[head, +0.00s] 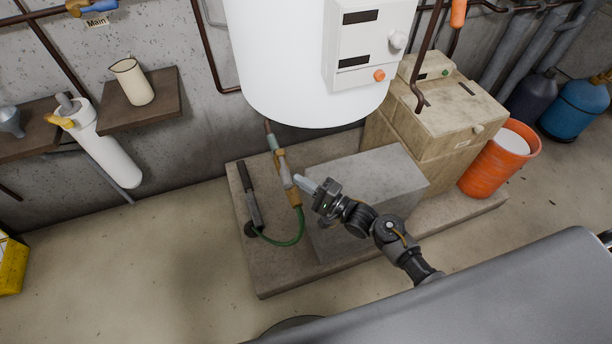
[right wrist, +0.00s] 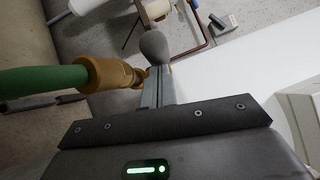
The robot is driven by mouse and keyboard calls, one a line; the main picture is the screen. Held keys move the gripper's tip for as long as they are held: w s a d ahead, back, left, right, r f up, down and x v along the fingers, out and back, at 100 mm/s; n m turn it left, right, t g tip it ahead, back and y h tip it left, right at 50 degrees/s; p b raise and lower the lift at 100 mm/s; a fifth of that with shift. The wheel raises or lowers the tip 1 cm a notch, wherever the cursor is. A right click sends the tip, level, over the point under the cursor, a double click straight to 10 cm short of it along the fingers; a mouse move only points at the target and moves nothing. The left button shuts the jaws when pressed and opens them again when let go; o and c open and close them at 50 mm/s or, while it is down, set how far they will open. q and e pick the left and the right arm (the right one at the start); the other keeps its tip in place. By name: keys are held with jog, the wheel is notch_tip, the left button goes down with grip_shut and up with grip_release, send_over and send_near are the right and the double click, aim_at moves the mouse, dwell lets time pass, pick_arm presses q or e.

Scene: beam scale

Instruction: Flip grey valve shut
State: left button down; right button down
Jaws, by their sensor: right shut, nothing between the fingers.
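The drain valve (head: 280,155) hangs on the pipe under the white tank, with a brass fitting (head: 294,197) and a green hose (head: 296,228) below it. My right gripper (head: 299,181) is shut and empty, its fingertips pointing left right beside the valve. In the right wrist view, the rounded grey valve handle (right wrist: 153,46) sits just beyond my closed fingers (right wrist: 158,88). The brass fitting (right wrist: 106,73) and green hose (right wrist: 45,80) are left of the fingers. I cannot tell whether the fingers touch the handle. My left gripper is not in view.
The white tank (head: 285,60) overhangs the valve. A grey block (head: 375,175) stands under my right forearm on the concrete plinth (head: 275,277). An orange bucket (head: 487,175) and a beige box (head: 455,110) are to the right. A white jug (head: 133,82) stands on a wall shelf.

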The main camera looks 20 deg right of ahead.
jog(key=shift+s+a+r+m+t+h+p, duration=0.15)
jog(key=shift+a+m+t+h+p, duration=0.2)
jog(key=shift+a+h, duration=0.15)
jog(key=shift+s+a+r+m+t+h+p, duration=0.1)
jog(key=shift+a+m+t+h+p, duration=0.25)
jog(key=shift+h, duration=0.15)
jog(key=shift+s+a+f+m+t+h+p, duration=0.1)
jog(key=shift+a+m+t+h+p, duration=0.2)
jog(key=shift+a+m+t+h, duration=0.45)
jog(key=shift+a+f+h, duration=0.1)
jog(key=shift+a+h, duration=0.15)
jog(key=shift+a, duration=0.3)
jog(key=shift+d+f, duration=0.1)
jog(key=shift+d, duration=0.2)
jog(key=s+d+f, duration=0.1)
jog(key=s+d, duration=0.2)
jog(key=d, duration=0.1)
send_near(290, 188)
jog(key=shift+s+d+f+b, duration=0.3)
jog(key=shift+d+f, duration=0.15)
jog(key=shift+d, duration=0.1)
jog(key=shift+s+d+f+b, duration=0.15)
jog(key=shift+s+d+f, duration=0.1)
jog(key=shift+d+f, duration=0.25)
